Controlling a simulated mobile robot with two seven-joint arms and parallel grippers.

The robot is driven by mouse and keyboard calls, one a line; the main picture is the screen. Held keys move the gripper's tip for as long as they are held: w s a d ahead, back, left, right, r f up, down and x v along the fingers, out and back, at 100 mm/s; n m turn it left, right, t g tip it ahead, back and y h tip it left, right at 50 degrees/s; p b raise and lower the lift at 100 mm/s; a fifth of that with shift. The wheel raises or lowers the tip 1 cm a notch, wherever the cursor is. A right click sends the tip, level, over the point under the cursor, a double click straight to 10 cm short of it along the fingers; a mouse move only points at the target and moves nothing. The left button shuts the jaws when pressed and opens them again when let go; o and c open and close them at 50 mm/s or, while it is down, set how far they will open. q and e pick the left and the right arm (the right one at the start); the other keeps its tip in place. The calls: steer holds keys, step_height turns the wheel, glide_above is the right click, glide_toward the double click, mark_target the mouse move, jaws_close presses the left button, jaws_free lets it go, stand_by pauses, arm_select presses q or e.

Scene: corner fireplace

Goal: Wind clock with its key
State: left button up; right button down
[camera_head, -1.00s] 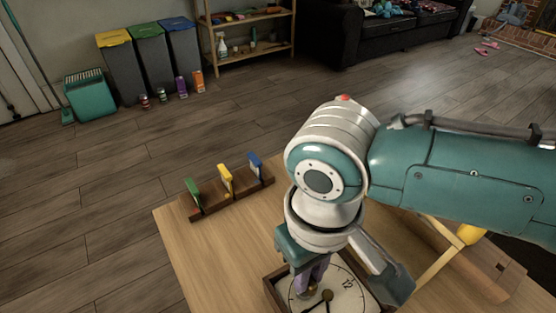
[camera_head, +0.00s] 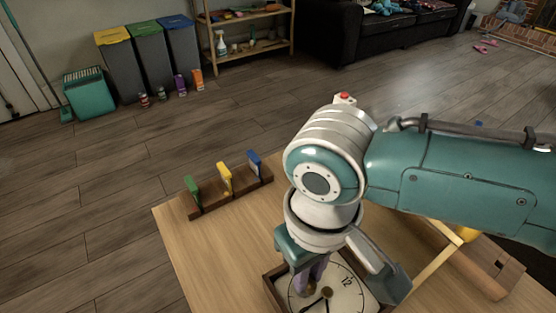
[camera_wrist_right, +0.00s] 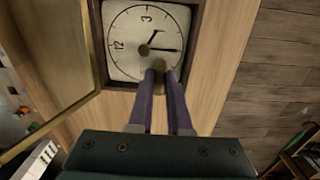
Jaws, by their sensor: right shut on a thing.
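The clock (camera_head: 346,293) lies face up on the table, with a white dial, black numerals and a dark wooden frame. Its dial (camera_wrist_right: 128,28) fills the top middle of the right wrist view. My right gripper (camera_head: 307,288) points down at the dial. In the right wrist view its purple fingers (camera_wrist_right: 160,74) are shut on a small brass-brown piece (camera_wrist_right: 159,88), seemingly the key, mostly hidden between them. The fingertips are over the dial near its edge; I cannot tell if the key is seated in it. My left gripper is not in view.
A gold-edged open frame (camera_wrist_right: 88,62) stands beside the clock. A wooden rack (camera_head: 232,195) with green, yellow and blue tags sits at the table's back left. A white box with a red button (camera_head: 345,98) shows behind my arm. The table (camera_head: 215,250) left of the clock is bare.

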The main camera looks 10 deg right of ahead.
stand_by(0.3)
steer(key=shift+r+m+p, duration=0.15)
steer(key=shift+m+p, duration=0.85)
steer(key=shift+m, duration=0.6)
steer(key=shift+p, duration=0.3)
